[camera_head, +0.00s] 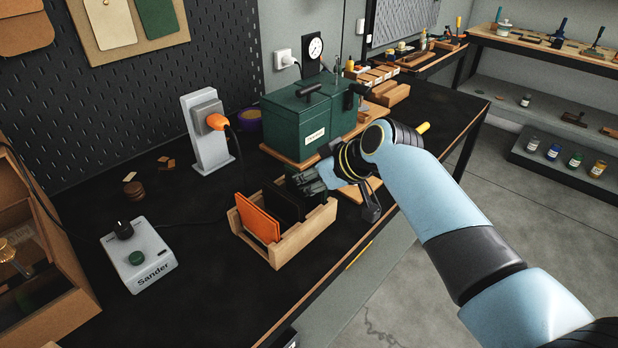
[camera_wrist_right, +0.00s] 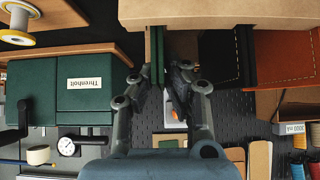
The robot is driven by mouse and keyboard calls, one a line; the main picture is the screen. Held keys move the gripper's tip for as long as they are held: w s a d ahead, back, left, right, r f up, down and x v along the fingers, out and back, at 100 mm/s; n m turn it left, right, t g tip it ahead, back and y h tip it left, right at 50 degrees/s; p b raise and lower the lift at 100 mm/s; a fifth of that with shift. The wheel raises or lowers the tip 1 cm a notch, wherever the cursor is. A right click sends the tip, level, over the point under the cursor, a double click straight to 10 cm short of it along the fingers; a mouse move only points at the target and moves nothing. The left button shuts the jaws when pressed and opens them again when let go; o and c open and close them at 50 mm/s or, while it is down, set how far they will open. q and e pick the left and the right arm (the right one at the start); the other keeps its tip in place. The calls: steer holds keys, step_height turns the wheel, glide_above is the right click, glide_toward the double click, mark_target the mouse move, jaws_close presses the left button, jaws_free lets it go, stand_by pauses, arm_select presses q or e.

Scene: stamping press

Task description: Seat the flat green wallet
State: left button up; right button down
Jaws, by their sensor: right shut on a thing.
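The wooden rack (camera_head: 284,245) stands near the table's front edge. My right gripper (camera_head: 304,184) is at the rack's right end, beyond the dark wallet. In the upside-down wrist view it is shut on the thin green wallet (camera_wrist_right: 154,58), seen edge-on and upright. The wallet's lower end meets the wall of the rack (camera_wrist_right: 220,12); how deep it sits is hidden. The dark wallet (camera_wrist_right: 218,60) is beside it with a gap. My left gripper is out of view.
A green press housing (camera_head: 300,118) stands just behind the rack. A charger stand with an orange plug (camera_head: 207,130) is behind left.

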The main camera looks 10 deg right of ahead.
stand_by(0.3)
steer(key=c, duration=1.3)
jaws_free()
steer(key=shift+c, duration=0.2)
steer(key=v, duration=1.2)
